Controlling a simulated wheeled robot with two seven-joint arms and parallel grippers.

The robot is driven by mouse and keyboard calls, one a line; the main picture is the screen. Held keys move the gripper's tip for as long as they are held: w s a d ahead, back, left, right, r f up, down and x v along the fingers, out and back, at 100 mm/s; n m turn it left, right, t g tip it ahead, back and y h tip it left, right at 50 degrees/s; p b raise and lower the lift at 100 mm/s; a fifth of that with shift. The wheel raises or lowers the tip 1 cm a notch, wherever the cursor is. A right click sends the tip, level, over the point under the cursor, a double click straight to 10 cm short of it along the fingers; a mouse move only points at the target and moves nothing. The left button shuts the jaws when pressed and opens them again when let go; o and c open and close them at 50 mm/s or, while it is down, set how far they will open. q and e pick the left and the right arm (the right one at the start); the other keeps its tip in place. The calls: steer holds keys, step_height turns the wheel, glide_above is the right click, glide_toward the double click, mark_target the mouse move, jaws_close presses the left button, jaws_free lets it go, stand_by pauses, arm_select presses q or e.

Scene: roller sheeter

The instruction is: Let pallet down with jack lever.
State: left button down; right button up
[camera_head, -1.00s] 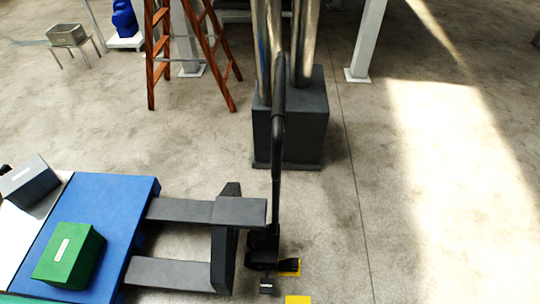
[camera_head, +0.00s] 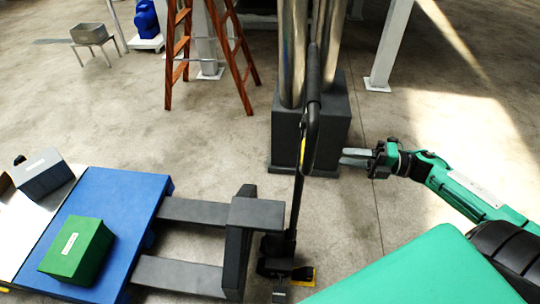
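The blue pallet (camera_head: 140,190) lies at the lower left, with the grey forks (camera_head: 192,211) of the pallet jack (camera_head: 252,215) reaching under its right side. The jack's dark handle (camera_head: 298,200) stands nearly upright, with a long looped grip (camera_head: 314,110) on top. A small yellow mark, possibly the lever (camera_head: 303,148), shows at the loop's lower left. My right gripper (camera_head: 343,157) is right of the handle, fingers pointing left, apart from the grip in the picture. Its finger gap is unclear. My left gripper is out of view.
A green box (camera_head: 77,250) sits on the pallet, and a grey box (camera_head: 42,172) lies left of it. A dark block (camera_head: 340,125) with metal pipes stands behind the handle. A wooden ladder (camera_head: 242,75) and white post (camera_head: 388,45) stand farther back. Floor at right is open.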

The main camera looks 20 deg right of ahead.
steer(key=shift+n+g, duration=0.3)
steer(key=p+x, duration=0.1)
steer(key=x, duration=0.3)
steer(key=r+p+x, duration=0.1)
steer(key=p+x, duration=0.1)
steer(key=x, duration=0.3)
steer(key=p+x, duration=0.1)
steer(key=x, duration=0.3)
steer(key=shift+s+a+r, duration=0.1)
steer(key=shift+a+r, duration=0.1)
steer(key=shift+a, duration=0.1)
steer(key=shift+w+a+f+p, duration=0.2)
steer(key=shift+a+p, duration=0.1)
steer(key=shift+a, duration=0.15)
steer(key=shift+r, duration=0.1)
jaws_close()
